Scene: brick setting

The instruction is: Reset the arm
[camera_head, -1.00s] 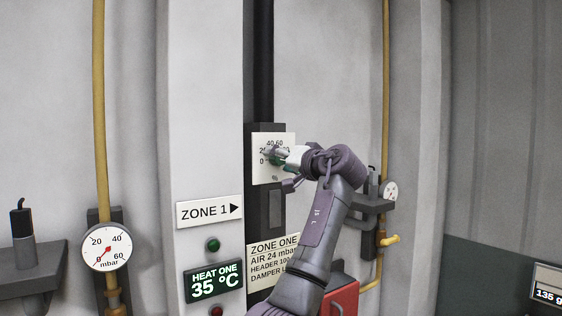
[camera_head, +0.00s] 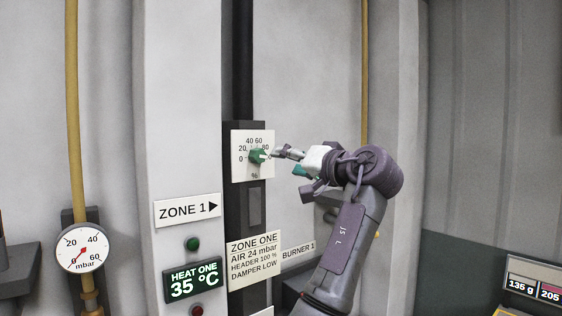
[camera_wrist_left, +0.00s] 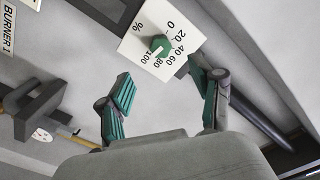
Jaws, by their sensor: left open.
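My left gripper (camera_head: 285,160) is in front of the wall column, just right of a green knob (camera_head: 257,157) on a white percent dial plate (camera_head: 240,171). In the left wrist view my left gripper (camera_wrist_left: 166,98) has its two green-padded fingers spread wide with nothing between them. The knob (camera_wrist_left: 160,46) shows beyond the fingertips, apart from them, with its pale mark toward the 80 to 100 end of the scale. My right gripper is in neither view.
A round mbar gauge (camera_head: 82,248) hangs on a yellow pipe (camera_head: 73,120) at left. The ZONE 1 sign (camera_head: 187,210), HEAT ONE display (camera_head: 193,281) and ZONE ONE placard (camera_head: 254,261) are on the panels. A coloured display (camera_head: 537,284) is at lower right.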

